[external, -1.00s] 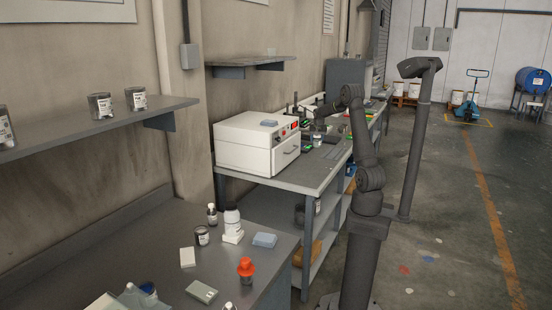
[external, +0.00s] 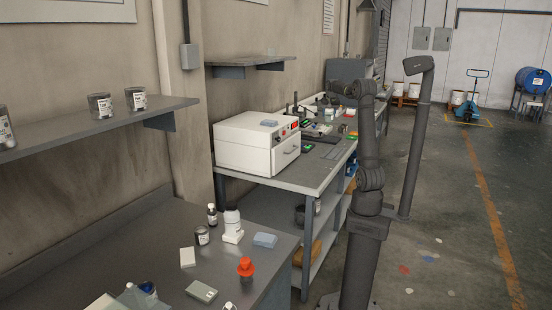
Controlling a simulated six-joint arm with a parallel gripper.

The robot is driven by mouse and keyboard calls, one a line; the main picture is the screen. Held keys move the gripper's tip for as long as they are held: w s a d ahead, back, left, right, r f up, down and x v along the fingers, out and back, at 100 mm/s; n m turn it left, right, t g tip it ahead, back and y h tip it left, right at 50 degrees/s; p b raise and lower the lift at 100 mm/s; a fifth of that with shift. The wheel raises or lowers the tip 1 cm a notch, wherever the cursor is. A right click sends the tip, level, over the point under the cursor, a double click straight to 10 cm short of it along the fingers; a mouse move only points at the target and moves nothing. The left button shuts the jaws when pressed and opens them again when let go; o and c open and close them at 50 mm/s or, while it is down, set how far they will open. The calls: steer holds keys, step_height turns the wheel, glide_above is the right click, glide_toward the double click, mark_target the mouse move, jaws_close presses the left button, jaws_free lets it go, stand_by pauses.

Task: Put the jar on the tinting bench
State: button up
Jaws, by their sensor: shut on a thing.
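My arm reaches away from the camera over the far part of the long grey bench (external: 300,172). My gripper (external: 333,104) is small and partly hidden by my own wrist, above the equipment there. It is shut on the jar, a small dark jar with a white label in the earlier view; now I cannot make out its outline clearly. The near bench (external: 110,245) stands at the lower left. No sign shows which bench is the tinting bench.
A white oven-like box (external: 257,142) stands on the long bench, and a grey cabinet (external: 347,70) farther back. The near bench holds a white bottle (external: 232,222), a dark tin (external: 202,235) and an orange-topped container (external: 246,268). The floor on the right is open.

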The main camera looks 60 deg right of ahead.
step_height(320, 180, up, 12)
steer(key=shift+r, duration=0.25)
steer(key=w+a+n+t+y, duration=0.15)
steer(key=w+a+n, duration=0.45)
steer(key=w+a, duration=1.65)
steer(key=w+a+n+t+y, duration=0.1)
steer(key=w+a+n, duration=0.25)
steer(key=a, duration=1.25)
steer(key=w+a+n+y, duration=0.15)
steer(key=w+a, duration=0.35)
steer(key=a, duration=1)
steer(key=s+a+n+y, duration=0.1)
steer(key=s+a+n, duration=0.25)
steer(key=a, duration=1.25)
steer(key=s+a+n+y, duration=0.15)
steer(key=s+a, duration=0.25)
steer(key=a, duration=1.2)
steer(key=s+a+n+g, duration=0.2)
steer(key=s+a+n, duration=0.4)
steer(key=s+a, duration=1.7)
steer(key=shift+t+y, duration=0.25)
steer(key=shift+y, duration=0.3)
steer(key=f, duration=1.3)
steer(key=w+a+f, duration=0.1)
steer(key=f, duration=1.2)
steer(key=a+f, duration=0.1)
steer(key=f, duration=1.3)
steer(key=shift+w+a, duration=0.15)
steer(key=shift+a, duration=0.05)
steer(key=shift+n, duration=0.3)
